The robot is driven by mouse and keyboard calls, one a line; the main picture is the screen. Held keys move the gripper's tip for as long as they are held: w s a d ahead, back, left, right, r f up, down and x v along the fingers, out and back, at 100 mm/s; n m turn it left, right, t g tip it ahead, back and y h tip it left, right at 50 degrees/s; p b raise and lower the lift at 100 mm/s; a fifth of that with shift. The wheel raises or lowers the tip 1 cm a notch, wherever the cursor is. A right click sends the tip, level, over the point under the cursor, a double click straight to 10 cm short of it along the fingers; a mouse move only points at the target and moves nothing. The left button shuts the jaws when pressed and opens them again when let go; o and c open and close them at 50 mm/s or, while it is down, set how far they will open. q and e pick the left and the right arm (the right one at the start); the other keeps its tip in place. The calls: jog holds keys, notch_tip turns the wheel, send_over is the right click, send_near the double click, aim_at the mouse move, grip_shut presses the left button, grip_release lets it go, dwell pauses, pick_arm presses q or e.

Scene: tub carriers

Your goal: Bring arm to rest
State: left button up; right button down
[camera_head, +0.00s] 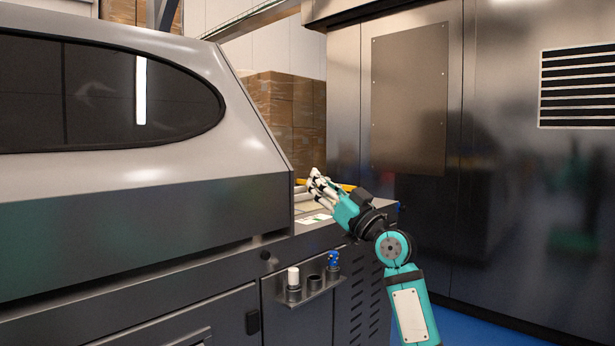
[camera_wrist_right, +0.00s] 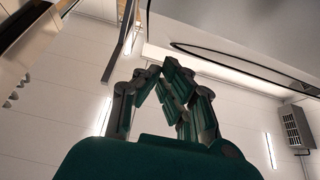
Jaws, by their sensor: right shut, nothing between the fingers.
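My right gripper (camera_head: 318,186) is raised in front of the machine's side panel in the head view, with its arm (camera_head: 392,247) coming up from the lower right. Its fingers point up and to the left. In the right wrist view the same gripper (camera_wrist_right: 165,75) has its fingers drawn together with nothing between them. The wrist view looks up past the fingers at a white wall or ceiling. My left gripper shows in neither view.
A large grey machine (camera_head: 150,225) with a dark window fills the left. A small shelf (camera_head: 308,293) on it holds a white cylinder (camera_head: 293,277) and a blue item (camera_head: 333,259). A tall metal cabinet (camera_head: 515,200) stands at right. Stacked boxes (camera_head: 285,105) are behind.

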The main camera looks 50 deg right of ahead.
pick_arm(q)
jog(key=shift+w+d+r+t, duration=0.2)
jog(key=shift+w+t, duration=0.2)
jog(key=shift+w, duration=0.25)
pick_arm(e)
jog(key=shift+s+f, duration=0.35)
jog(key=shift+s, duration=0.1)
